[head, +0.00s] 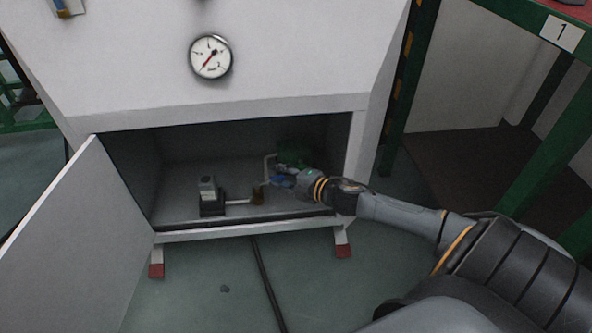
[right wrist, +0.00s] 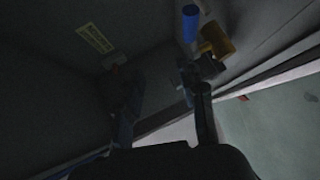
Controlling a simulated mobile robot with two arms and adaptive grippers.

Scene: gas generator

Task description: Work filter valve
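The lower compartment of the white cabinet (head: 230,120) is open. Inside, thin pipework (head: 268,165) rises by a small brown fitting (head: 257,196). My right gripper (head: 285,178) reaches into the compartment's right side, beside the pipework. In the dark right wrist view, the fingers of my right gripper (right wrist: 158,78) stand apart with nothing visible between them. A blue cylinder (right wrist: 190,22) and a yellow-brown fitting (right wrist: 215,40) are just beyond the right-hand finger; I cannot tell whether they touch it. I cannot make out which part is the filter valve. My left gripper is out of view.
A black-and-grey device (head: 210,197) stands on the compartment floor, left of the pipework. A green object (head: 294,154) sits behind my gripper. The cabinet door (head: 75,245) hangs open at left. A pressure gauge (head: 211,57) is above. A green frame (head: 545,150) stands at right.

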